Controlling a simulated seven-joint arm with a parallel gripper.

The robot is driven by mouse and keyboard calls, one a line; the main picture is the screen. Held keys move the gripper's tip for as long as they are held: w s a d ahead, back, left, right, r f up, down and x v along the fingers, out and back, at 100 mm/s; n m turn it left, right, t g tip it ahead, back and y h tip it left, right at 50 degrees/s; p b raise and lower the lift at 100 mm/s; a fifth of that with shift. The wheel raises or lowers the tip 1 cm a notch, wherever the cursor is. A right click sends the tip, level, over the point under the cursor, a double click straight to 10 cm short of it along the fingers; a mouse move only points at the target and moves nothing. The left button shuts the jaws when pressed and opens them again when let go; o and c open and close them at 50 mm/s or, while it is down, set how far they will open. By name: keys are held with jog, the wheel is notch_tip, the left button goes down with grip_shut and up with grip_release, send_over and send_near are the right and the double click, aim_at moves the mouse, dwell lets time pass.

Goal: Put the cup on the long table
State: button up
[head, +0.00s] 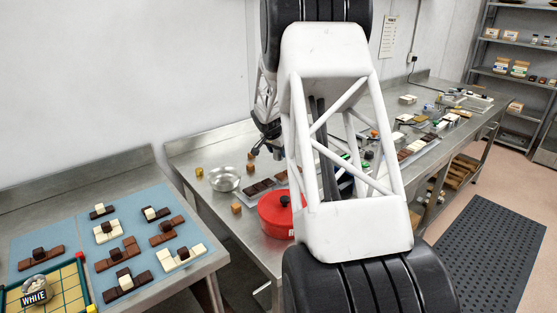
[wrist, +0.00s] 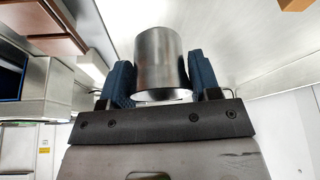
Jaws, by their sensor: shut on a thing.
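The cup (wrist: 160,62) is a plain grey metal cylinder. In the wrist view it sits between the two blue finger pads of my gripper (wrist: 162,82), which is shut on it. In the head view my gripper (head: 266,145) is over the left part of the long steel table (head: 207,150), near the wall, partly behind my own white arm. I cannot make out the cup there. In the wrist view a pale grey surface lies beyond the cup; I cannot tell the gap between them.
A steel bowl (head: 224,179), a red pot (head: 275,212), small wooden cubes (head: 236,208) and a dark chocolate bar (head: 259,187) stand on the table's near part. Its far part is crowded. A separate table (head: 60,200) at the left holds blue mats with chocolate pieces.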

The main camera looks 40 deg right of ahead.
aim_at(278, 159)
jog(key=shift+f, duration=2.05)
jog(key=shift+f, duration=0.15)
jog(key=o, duration=1)
jog(key=shift+v, duration=6.15)
jog(key=shift+d, duration=0.1)
